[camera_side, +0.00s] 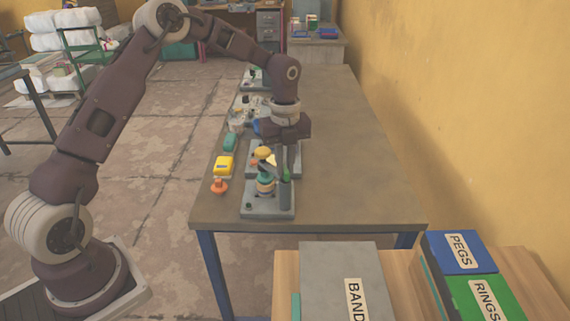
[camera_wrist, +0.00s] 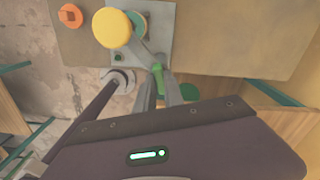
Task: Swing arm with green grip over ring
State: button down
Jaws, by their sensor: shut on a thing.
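The nearest grey press base (camera_side: 255,211) stands at the front of the table. On it a teal ring-like part (camera_side: 265,176) sits on a stack, with a yellow rounded part (camera_side: 263,153) above. The wrist view shows a yellow round top (camera_wrist: 112,29) on the grey base (camera_wrist: 158,15). My gripper (camera_side: 284,168) points down at the right side of this stack. Its fingers (camera_wrist: 160,88) are shut on the green grip (camera_wrist: 157,76), which also shows in the side view (camera_side: 286,175).
An orange part (camera_side: 219,186), a yellow block (camera_side: 223,165) and a teal block (camera_side: 230,142) lie along the table's left edge. More grey stations stand farther back. The table's right side (camera_side: 345,150) is clear. Labelled boxes (camera_side: 461,252) stand in front.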

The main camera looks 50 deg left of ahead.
jog(key=shift+w+r+m, duration=0.1)
jog(key=shift+m, duration=0.2)
dwell(0.4)
jog(key=c, duration=1.4)
grip_release()
jog(key=shift+c, duration=0.2)
